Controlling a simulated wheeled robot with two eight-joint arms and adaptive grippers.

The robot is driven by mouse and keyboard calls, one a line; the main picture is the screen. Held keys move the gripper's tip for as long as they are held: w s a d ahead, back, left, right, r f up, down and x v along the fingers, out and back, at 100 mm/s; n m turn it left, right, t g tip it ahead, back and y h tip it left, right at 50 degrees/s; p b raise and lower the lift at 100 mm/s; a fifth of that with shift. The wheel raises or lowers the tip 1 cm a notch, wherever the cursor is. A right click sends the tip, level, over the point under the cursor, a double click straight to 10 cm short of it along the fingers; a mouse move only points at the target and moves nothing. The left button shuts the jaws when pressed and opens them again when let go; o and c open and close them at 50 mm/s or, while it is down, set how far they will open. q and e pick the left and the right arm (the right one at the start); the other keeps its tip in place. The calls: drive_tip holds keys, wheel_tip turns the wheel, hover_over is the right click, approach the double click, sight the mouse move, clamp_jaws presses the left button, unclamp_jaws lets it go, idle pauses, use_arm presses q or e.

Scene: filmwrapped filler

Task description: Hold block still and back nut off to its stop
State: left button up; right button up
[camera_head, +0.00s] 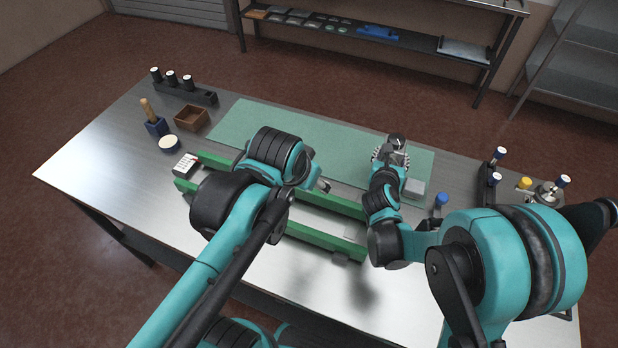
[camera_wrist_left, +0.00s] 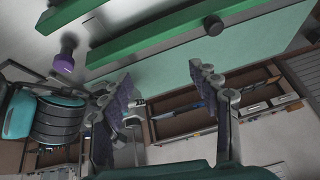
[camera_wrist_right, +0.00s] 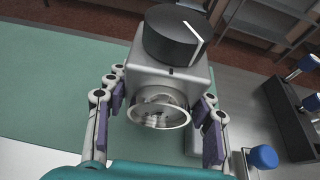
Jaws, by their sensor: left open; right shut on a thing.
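A grey block (camera_wrist_right: 165,75) with a round black knob (camera_wrist_right: 175,35) on top, marked by a white line, stands over the green mat. A silver ring (camera_wrist_right: 158,115) faces the right wrist camera on the block's side. I cannot tell which round part is the nut. In the head view the block's dark top (camera_head: 397,141) shows beyond my right gripper (camera_head: 388,163). My right gripper's fingers (camera_wrist_right: 160,118) are shut on the block from both sides. My left gripper (camera_wrist_left: 165,90) is open and empty, and in the head view it hangs over the green rails, left of the block.
Two green rails (camera_head: 325,235) lie along the table's front. The green mat (camera_head: 240,120) is mostly clear. A brown box (camera_head: 191,118) stands left.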

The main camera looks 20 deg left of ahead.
use_arm(q)
drive_tip(key=shift+w, duration=0.1)
drive_tip(key=w+d+r+m+h, duration=0.1)
drive_tip(key=w+d+r+h, duration=0.15)
drive_tip(key=w+d, duration=0.4)
drive_tip(key=w+d+r+h, duration=0.2)
drive_tip(key=w+d+h, duration=0.1)
drive_tip(key=w, duration=0.6)
drive_tip(key=m+h, duration=1.1)
drive_tip(key=h, duration=0.1)
approach(397, 138)
drive_tip(key=shift+y, duration=0.25)
drive_tip(key=x, duration=1)
drive_tip(key=shift+r, duration=0.15)
